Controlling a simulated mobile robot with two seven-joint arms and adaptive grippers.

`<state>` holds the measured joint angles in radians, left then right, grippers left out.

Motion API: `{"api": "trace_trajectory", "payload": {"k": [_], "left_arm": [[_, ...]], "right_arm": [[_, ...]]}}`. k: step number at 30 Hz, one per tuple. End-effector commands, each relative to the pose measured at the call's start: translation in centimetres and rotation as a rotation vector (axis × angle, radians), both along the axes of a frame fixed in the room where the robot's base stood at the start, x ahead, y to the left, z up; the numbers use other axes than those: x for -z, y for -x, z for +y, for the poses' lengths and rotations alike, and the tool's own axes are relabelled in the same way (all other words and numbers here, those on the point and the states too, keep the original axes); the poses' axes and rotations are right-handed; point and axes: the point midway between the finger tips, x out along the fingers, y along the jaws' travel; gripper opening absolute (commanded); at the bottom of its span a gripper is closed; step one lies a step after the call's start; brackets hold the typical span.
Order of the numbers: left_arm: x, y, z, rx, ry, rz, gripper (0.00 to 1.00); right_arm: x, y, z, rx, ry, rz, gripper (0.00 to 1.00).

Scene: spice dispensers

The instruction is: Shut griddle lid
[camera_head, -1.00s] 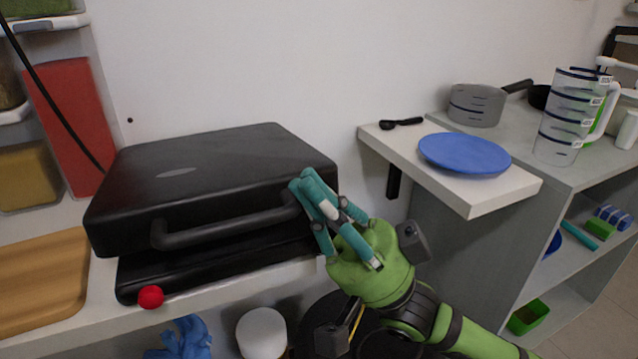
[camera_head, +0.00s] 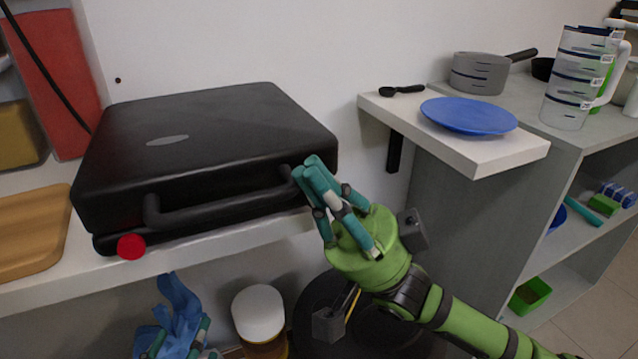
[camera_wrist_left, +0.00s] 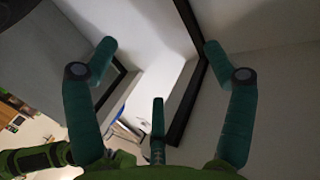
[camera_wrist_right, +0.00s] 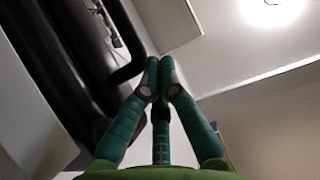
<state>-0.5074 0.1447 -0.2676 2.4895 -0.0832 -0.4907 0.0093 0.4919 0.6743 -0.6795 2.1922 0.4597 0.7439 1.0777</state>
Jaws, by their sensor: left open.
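The black griddle (camera_head: 200,150) stands on the white shelf against the wall. Its lid (camera_head: 215,115) is lowered over the base (camera_head: 190,238), with only a thin part of the base showing below. I cannot tell whether a small gap is left. The lid's handle (camera_head: 225,207) runs along the front. My right gripper (camera_head: 315,172) is at the handle's right end. In the right wrist view its fingers (camera_wrist_right: 160,65) are together with nothing between them, beside the dark handle. My left gripper (camera_wrist_left: 158,60) is open and empty; teal parts of it show low in the head view (camera_head: 203,335).
A red knob (camera_head: 131,246) is at the griddle's front left. A wooden board (camera_head: 30,230) lies left of it. A blue plate (camera_head: 468,115) and black spoon (camera_head: 402,90) are on the right shelf. A white-lidded jar (camera_head: 258,312) and blue object (camera_head: 180,305) are below.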

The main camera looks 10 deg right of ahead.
Motion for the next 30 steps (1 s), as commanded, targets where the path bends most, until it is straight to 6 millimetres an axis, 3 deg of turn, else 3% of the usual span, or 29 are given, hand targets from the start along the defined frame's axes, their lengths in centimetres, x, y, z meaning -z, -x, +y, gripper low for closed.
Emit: {"api": "trace_trajectory", "payload": {"k": [6, 26, 30], "left_arm": [[-2.4, 0.0, -0.7, 0.019, 0.03, -0.122, 0.84], [-3.2, 0.1, -0.8, 0.024, 0.04, -0.161, 0.84], [-5.2, 0.5, -1.5, 0.046, 0.07, -0.268, 0.84]], "right_arm": [[0.8, -0.1, 0.2, 0.003, 0.008, -0.004, 0.0], [1.2, -0.3, 0.3, 0.006, 0.013, -0.001, 0.0], [1.8, -0.4, 0.4, 0.007, 0.013, 0.0, 0.0]]}}
